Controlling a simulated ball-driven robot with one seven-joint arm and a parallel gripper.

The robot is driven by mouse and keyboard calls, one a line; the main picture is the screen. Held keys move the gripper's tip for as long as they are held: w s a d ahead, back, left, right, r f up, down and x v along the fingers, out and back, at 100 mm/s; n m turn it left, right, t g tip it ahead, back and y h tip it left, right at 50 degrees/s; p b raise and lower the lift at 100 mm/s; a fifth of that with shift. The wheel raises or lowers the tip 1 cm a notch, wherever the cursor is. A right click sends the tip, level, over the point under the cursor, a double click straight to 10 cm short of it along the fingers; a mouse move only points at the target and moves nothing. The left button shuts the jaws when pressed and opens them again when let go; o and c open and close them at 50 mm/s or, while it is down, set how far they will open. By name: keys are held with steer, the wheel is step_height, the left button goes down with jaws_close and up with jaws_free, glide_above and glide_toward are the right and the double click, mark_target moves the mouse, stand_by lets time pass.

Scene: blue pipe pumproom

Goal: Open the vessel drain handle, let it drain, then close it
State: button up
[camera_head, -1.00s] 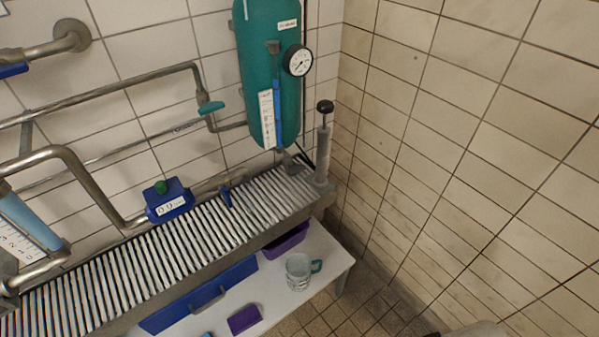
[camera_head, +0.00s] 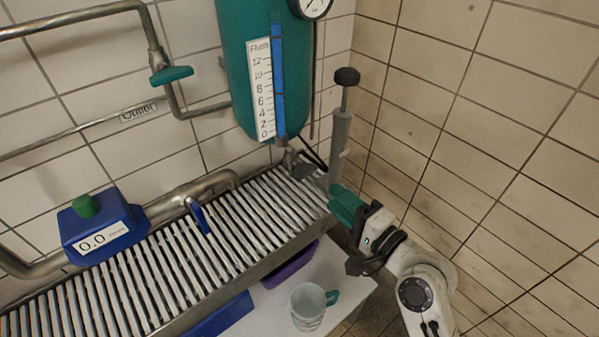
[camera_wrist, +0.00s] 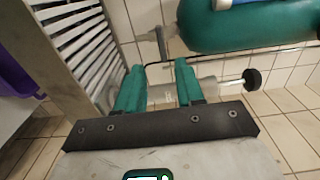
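The teal vessel (camera_head: 250,65) hangs on the tiled wall, with a level scale (camera_head: 262,90) beside a blue strip. Below its bottom outlet, a small dark grey handle (camera_head: 304,170) sits above the slatted grate; the grey outlet fitting also shows in the wrist view (camera_wrist: 157,36). My gripper (camera_head: 338,192) is low beside the grey hand pump (camera_head: 340,145), right of the dark handle. In the wrist view its two teal fingers (camera_wrist: 160,80) are apart, with the pump's barrel (camera_wrist: 208,88) behind them. I see nothing held. Whether a finger touches the pump is unclear.
A slatted metal grate (camera_head: 150,270) runs under the vessel. A blue meter (camera_head: 100,228) reads 0.0, with a blue lever (camera_head: 198,217) on its right. A teal valve handle (camera_head: 171,75) is on the upper pipe. A glass jug (camera_head: 308,303) stands on the white shelf below.

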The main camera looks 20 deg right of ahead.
mark_target(309, 175)
steer(key=x, duration=1)
steer(key=shift+w+p, duration=0.35)
steer(key=shift+w, duration=0.05)
steer(key=shift+c, duration=0.5)
jaws_close()
